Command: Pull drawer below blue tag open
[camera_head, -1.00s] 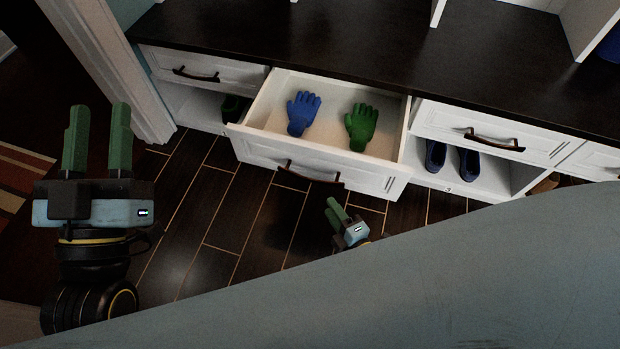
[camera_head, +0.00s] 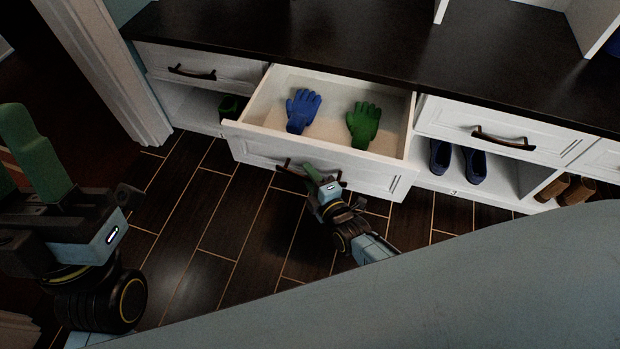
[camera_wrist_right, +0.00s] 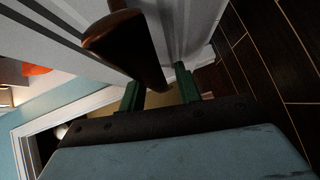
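The middle drawer (camera_head: 258,146) stands pulled out in the head view, with a blue glove (camera_head: 302,110) and a green glove (camera_head: 364,124) lying in it. Its dark curved handle (camera_head: 283,164) is on the front. My right gripper (camera_head: 312,177) is at this handle. In the right wrist view the brown handle (camera_wrist_right: 125,48) reaches down between the spread green fingers of my right gripper (camera_wrist_right: 160,92), which look open around it. My left gripper (camera_head: 18,165) is open and empty at the left edge, away from the drawers. No blue tag shows in either view.
A shut drawer (camera_head: 235,66) is on the left and another shut drawer (camera_head: 545,139) on the right. Dark blue shoes (camera_head: 474,166) and brown shoes (camera_head: 577,191) sit in open cubbies. A dark countertop (camera_head: 350,45) runs above. The wooden floor (camera_head: 215,220) in front is clear.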

